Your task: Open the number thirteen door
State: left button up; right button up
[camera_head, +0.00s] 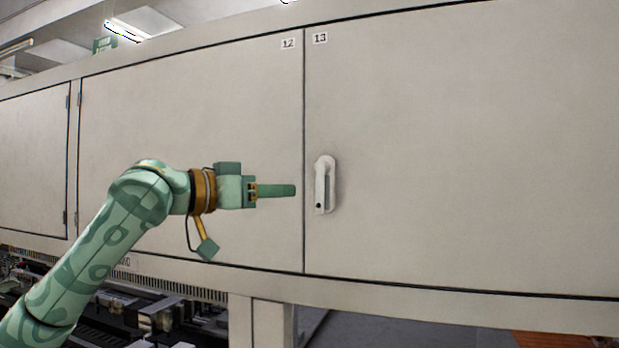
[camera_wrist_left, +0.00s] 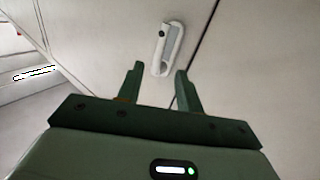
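The number thirteen door (camera_head: 470,150) is a large pale grey panel on the right in the head view, flush with the panels beside it. Its white handle (camera_head: 325,185) stands upright near its left edge. The handle also shows in the left wrist view (camera_wrist_left: 167,48), just beyond the fingertips. My left gripper (camera_head: 294,190) points right, a little left of the handle and apart from it. In the left wrist view its two fingers (camera_wrist_left: 160,68) are spread with nothing between them. My right gripper is in neither view.
The number twelve door (camera_head: 190,110) is shut, left of the thirteen door across a narrow seam. Small labels 12 (camera_head: 288,44) and 13 (camera_head: 320,38) sit by the seam's top. Below the panels are a pale post (camera_head: 255,322) and dark machinery (camera_head: 150,315).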

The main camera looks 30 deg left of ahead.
aim_at(317, 190)
pick_arm(q)
jog(key=p+x, duration=0.2)
jog(key=x, duration=0.6)
jog(key=shift+f, duration=0.1)
grip_shut()
